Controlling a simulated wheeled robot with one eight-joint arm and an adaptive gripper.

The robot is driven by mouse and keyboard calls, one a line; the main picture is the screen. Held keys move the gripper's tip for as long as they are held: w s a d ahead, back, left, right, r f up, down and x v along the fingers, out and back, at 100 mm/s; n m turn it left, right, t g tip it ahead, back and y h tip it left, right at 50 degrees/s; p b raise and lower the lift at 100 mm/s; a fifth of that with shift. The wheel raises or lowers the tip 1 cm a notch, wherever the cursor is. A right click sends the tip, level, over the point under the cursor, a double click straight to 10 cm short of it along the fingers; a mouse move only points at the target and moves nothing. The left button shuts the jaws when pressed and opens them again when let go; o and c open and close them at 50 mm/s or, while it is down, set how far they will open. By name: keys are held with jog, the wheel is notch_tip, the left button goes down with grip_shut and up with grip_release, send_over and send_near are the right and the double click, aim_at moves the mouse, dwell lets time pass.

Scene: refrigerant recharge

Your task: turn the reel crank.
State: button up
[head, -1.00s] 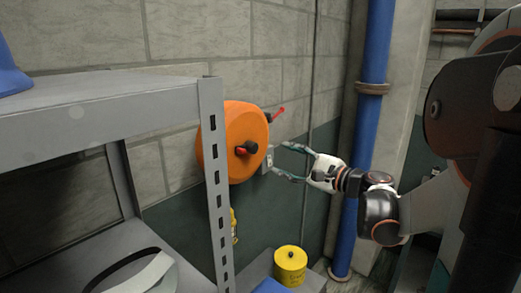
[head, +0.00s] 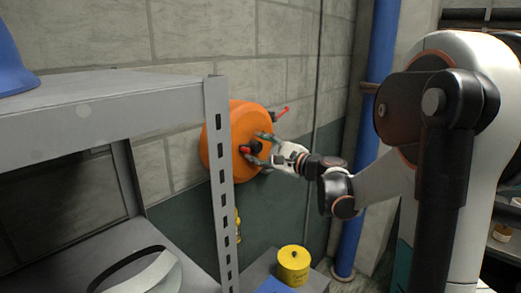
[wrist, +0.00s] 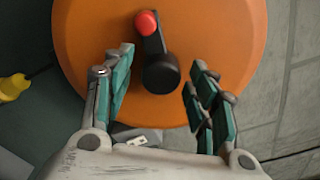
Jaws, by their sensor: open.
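The orange reel (head: 220,150) is mounted on the wall behind the shelf post, which hides part of its left side. Its crank has a dark arm with a red knob (head: 245,149). In the wrist view, the crank's black hub (wrist: 161,76) lies near the middle, and the red knob (wrist: 147,23) points up toward the top edge. My gripper (head: 262,149) is at the reel's front face. In the wrist view, my gripper (wrist: 159,66) is open, with one finger on each side of the hub and gaps to both. Contact with the reel face cannot be told.
A grey metal shelf (head: 120,104) with an upright post stands at the left, close to the reel. A yellow canister (head: 293,266) stands below. A blue pipe (head: 367,120) runs up the wall.

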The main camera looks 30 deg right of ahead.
jog(key=c, duration=1.1)
jog(key=shift+o, duration=0.2)
jog(key=o, duration=1.1)
jog(key=shift+a, duration=0.1)
jog(key=shift+c, duration=0.2)
jog(key=v, duration=1.2)
